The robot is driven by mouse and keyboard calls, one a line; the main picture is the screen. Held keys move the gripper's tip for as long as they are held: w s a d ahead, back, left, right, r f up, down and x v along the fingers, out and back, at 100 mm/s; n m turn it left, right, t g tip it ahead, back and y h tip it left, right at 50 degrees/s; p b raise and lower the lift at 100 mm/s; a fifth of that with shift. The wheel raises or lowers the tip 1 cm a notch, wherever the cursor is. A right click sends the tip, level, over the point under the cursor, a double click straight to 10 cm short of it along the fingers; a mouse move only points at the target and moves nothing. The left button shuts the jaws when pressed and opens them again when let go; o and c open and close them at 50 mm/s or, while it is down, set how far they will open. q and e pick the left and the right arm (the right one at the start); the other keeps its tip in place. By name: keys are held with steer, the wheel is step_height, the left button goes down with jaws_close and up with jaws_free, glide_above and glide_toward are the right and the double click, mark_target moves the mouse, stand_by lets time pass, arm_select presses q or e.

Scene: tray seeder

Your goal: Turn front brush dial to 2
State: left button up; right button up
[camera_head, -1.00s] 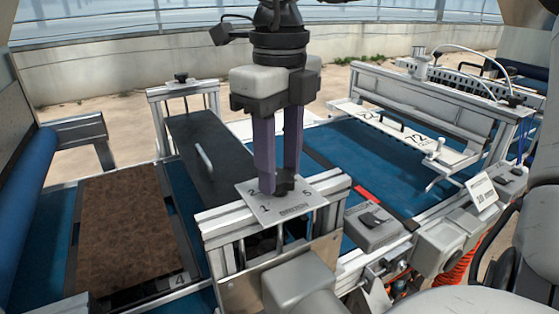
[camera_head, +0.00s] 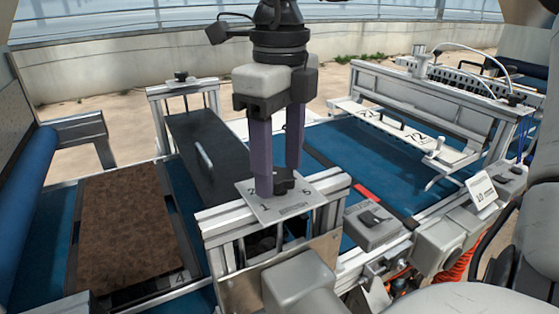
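The plate sits on top of an aluminium frame at the near middle of the machine. My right gripper (camera_head: 279,180) points straight down over the plate. Its two purple fingers stand on either side of the knob, one at the near left and one behind at the right. They partly hide the knob, and whether both touch it cannot be told. The knob's pointer direction is unclear. My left gripper is out of view.
A brown soil-filled tray (camera_head: 125,235) lies on the blue belt at left. A black cover with a handle (camera_head: 205,155) is behind it. A grey switch box (camera_head: 372,226) stands right of the plate. A white seeder bar (camera_head: 400,128) spans the belt at right.

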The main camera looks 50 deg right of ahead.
mark_target(280, 173)
step_height(280, 173, up, 10)
steer(key=shift+r+p, duration=0.15)
steer(key=shift+p, duration=0.15)
stand_by(0.3)
stand_by(0.5)
